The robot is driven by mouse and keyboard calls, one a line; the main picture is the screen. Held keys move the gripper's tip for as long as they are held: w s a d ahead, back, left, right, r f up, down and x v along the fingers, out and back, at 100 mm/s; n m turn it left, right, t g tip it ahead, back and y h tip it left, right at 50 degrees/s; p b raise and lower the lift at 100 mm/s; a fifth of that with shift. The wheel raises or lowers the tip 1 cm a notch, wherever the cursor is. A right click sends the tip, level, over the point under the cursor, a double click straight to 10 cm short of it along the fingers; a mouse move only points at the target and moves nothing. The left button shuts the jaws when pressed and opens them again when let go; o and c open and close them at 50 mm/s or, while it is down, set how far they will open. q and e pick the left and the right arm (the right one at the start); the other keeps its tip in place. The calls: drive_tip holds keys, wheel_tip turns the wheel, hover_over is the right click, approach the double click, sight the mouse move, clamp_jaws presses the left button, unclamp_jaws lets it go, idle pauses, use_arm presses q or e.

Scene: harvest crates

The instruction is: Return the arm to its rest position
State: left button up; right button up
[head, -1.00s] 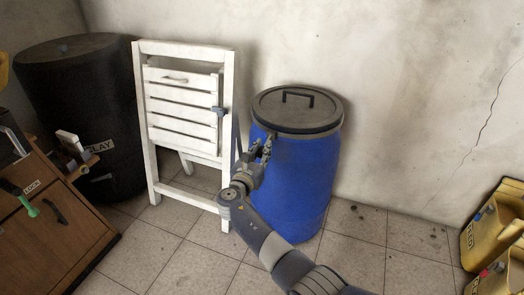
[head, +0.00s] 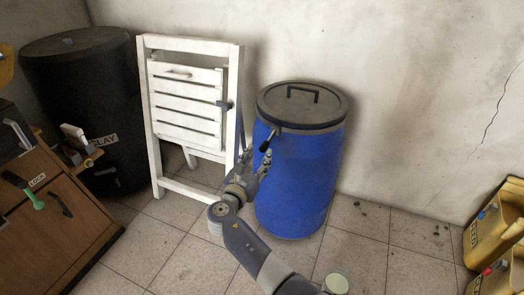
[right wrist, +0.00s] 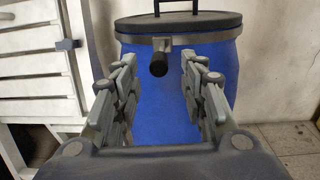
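My right arm comes in from the bottom of the head view. Its gripper (head: 256,163) is in front of the blue barrel (head: 297,185), low beside the barrel's dark lever handle (head: 268,141). In the right wrist view the two fingers of the gripper (right wrist: 158,95) stand well apart with nothing between them. The lever's black grip (right wrist: 158,64) shows beyond the fingers, below the barrel's dark lid (right wrist: 180,22), and points toward the camera. I cannot tell from these views whether any finger touches it. My left gripper is not in view.
A white folded wooden chair (head: 189,160) stands left of the barrel, close to my right arm. A black drum (head: 84,95) and a brown cabinet (head: 50,212) are at the left. Yellow crates (head: 492,235) stand at the right. Floor between barrel and crates is clear.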

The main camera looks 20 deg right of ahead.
drive_tip(key=shift+s+a, duration=0.2)
drive_tip(key=shift+s, duration=0.15)
